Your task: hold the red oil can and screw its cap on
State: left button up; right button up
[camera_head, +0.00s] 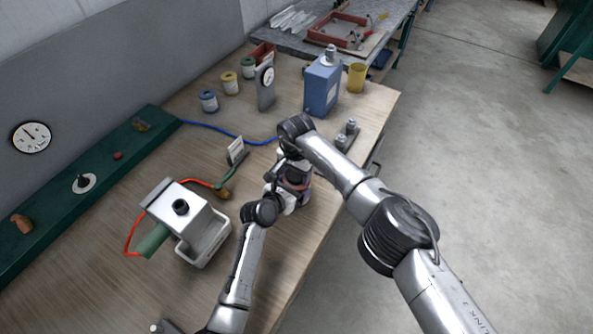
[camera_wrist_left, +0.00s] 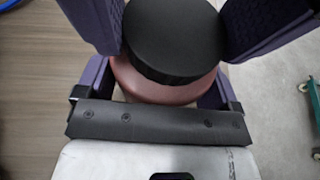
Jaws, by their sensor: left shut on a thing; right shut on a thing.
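The red oil can (camera_head: 297,186) stands on the bench near its right edge, mostly hidden by my grippers in the head view. In the left wrist view its rounded red top (camera_wrist_left: 150,88) shows below a broad black cap (camera_wrist_left: 172,40). My left gripper (camera_head: 285,198) is shut on the can from the near side. My right gripper (camera_head: 291,170) is over the can's top, and purple fingers flank the cap in the left wrist view. The cap sits over the can's top; whether its thread is engaged cannot be seen.
A white device (camera_head: 182,207) with a tray stands at left. A blue can (camera_head: 322,86), a yellow cup (camera_head: 356,77) and a gauge stand (camera_head: 265,88) stand farther back. A blue hose (camera_head: 235,137) crosses the bench. Bare wood (camera_head: 110,225) lies at left.

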jog(key=c, duration=0.4)
jog(key=m, duration=0.9)
jog(key=shift+m, duration=0.4)
jog(key=o, duration=1)
jog(key=shift+r, duration=2.25)
